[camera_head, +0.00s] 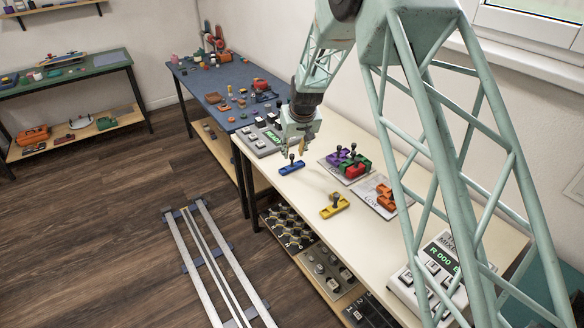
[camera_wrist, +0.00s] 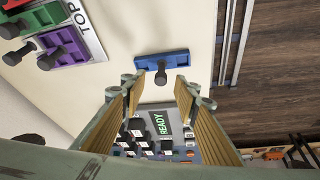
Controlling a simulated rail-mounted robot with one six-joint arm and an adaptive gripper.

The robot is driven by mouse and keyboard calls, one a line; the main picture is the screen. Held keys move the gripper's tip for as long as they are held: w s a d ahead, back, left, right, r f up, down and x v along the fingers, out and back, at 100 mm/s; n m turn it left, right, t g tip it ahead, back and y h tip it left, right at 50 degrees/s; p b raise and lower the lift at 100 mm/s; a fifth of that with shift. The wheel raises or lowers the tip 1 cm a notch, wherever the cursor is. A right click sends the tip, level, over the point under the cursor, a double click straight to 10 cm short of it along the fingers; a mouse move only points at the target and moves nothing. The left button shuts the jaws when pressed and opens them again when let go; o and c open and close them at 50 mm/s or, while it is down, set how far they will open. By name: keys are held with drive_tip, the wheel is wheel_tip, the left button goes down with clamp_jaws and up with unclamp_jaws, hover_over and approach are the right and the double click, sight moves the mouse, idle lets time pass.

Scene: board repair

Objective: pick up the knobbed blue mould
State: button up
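The knobbed blue mould (camera_head: 291,167) lies alone on the cream table near its left edge, its dark knob standing up. In the wrist view the blue mould (camera_wrist: 176,62) lies ahead of the fingertips, its dark knob pointing into the gap between them. My gripper (camera_head: 300,149) hangs just above and beside the blue mould. In the wrist view my gripper (camera_wrist: 158,88) has its two ribbed fingers spread wide with nothing between them. The gripper is apart from the mould.
A yellow knobbed mould (camera_head: 334,206) lies nearby on the cream table (camera_head: 300,196). Purple, green and red moulds (camera_head: 351,163) sit on a plate to the right, with orange moulds (camera_head: 386,197) beyond. A keypad box with a READY display (camera_head: 268,139) stands behind the blue mould.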

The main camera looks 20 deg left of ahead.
sight(292, 155)
drive_tip(key=shift+b+x, duration=0.65)
drive_tip(key=shift+x, duration=1.85)
drive_tip(key=c, duration=0.9)
drive_tip(key=shift+c, duration=0.2)
drive_tip(key=shift+r, duration=0.15)
drive_tip(key=shift+s+r+p, duration=0.1)
drive_tip(key=shift+r+p, duration=0.5)
drive_tip(key=shift+r, duration=1.05)
drive_tip(key=s+d+r, duration=0.1)
drive_tip(key=s+d, duration=0.7)
drive_tip(key=s, duration=0.5)
drive_tip(key=shift+s+d+r+p, duration=0.2)
drive_tip(key=shift+d+p, duration=0.1)
drive_tip(key=shift+p, duration=0.15)
